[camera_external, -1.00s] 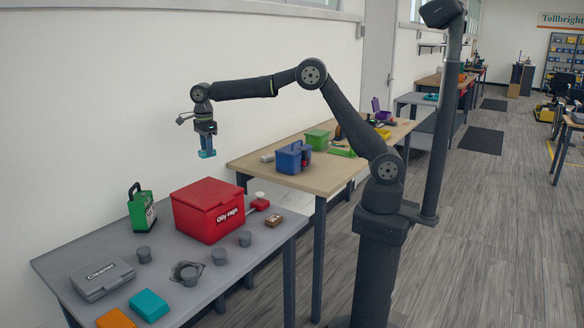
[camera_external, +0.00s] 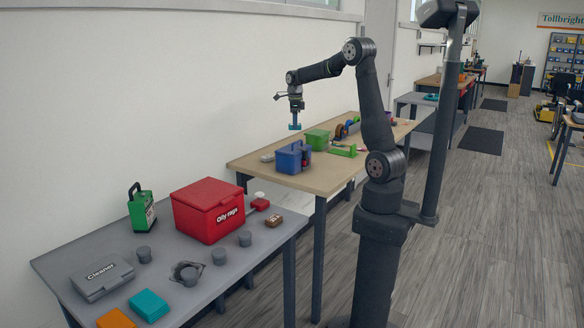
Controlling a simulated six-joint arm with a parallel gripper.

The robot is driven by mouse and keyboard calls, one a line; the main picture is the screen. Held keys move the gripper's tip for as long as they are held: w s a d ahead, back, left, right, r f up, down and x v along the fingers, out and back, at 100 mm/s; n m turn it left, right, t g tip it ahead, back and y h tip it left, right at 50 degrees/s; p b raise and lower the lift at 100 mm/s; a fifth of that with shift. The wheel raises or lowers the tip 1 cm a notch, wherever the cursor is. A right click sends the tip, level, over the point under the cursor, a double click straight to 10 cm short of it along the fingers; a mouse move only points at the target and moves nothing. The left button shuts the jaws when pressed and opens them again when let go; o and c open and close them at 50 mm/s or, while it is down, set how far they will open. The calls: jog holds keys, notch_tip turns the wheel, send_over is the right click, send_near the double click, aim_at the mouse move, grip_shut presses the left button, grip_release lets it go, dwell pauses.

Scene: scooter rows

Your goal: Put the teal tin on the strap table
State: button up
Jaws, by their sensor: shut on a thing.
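My gripper (camera_external: 296,117) is shut on the teal tin (camera_external: 294,127), a small blue-green piece at the fingertips. It holds the tin in the air above the wooden-topped table (camera_external: 244,164), over the blue caddy (camera_external: 290,157) in the picture. The height above the table is hard to judge. No label shows which table is the strap table.
The wooden-topped table also holds a green box (camera_external: 317,139) and a green tool (camera_external: 343,151).

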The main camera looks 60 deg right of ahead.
jog(key=s+d+f+m, duration=0.1)
jog(key=s+d+m, duration=0.3)
jog(key=s+d, duration=1.15)
jog(key=s+d+f+m, duration=0.2)
jog(key=s+m, duration=0.1)
jog(key=s, duration=1.4)
send_over(346, 166)
notch_tip(346, 166, down, 12)
jog(key=shift+r, duration=0.1)
jog(key=shift+f, duration=1.9)
jog(key=shift+f, duration=0.1)
